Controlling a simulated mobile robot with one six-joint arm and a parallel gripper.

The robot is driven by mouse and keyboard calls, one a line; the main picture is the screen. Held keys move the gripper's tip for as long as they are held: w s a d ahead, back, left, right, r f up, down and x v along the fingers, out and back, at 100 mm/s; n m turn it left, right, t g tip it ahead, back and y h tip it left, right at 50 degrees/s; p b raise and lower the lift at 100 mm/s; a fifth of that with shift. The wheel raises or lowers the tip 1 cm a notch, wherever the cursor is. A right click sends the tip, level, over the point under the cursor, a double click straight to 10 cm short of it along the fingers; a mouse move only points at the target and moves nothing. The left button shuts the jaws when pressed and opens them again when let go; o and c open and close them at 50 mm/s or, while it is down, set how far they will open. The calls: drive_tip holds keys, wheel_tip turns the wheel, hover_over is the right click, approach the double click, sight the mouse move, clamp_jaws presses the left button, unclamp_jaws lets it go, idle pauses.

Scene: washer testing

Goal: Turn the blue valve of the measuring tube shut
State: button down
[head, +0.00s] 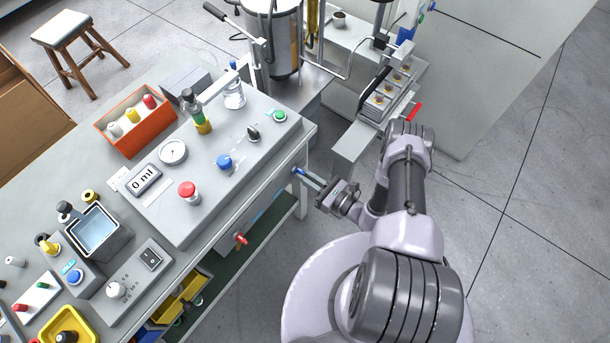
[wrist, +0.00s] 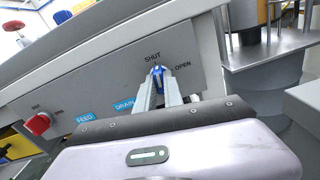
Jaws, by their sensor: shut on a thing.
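The blue valve (wrist: 157,71) sits on the grey side panel (wrist: 110,75) of the bench unit, just below the word SHUT, with the word OPEN to its right. Its handle points roughly up toward SHUT, though the fingers cover much of it. My gripper (wrist: 157,82) is shut on the valve handle, one finger on each side. In the head view my gripper (head: 308,178) reaches the panel from the right, and only a bit of the blue valve (head: 297,171) shows at the fingertips.
A red valve (wrist: 38,123) is farther left on the same panel; it also shows in the head view (head: 240,239). Blue FEED (wrist: 85,118) and DRAIN (wrist: 124,104) labels lie between the valves. A metal stand (wrist: 268,50) is close on the right. Open floor (head: 500,230) lies right of my arm.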

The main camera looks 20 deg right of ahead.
drive_tip(key=shift+n, duration=0.5)
drive_tip(key=shift+n, duration=0.3)
drive_tip(key=c, duration=1.5)
unclamp_jaws()
drive_tip(key=shift+o, duration=0.2)
drive_tip(key=p+v, duration=0.2)
drive_tip(key=v, duration=1.5)
drive_tip(key=shift+s+d, duration=0.15)
drive_tip(key=shift+r, duration=0.1)
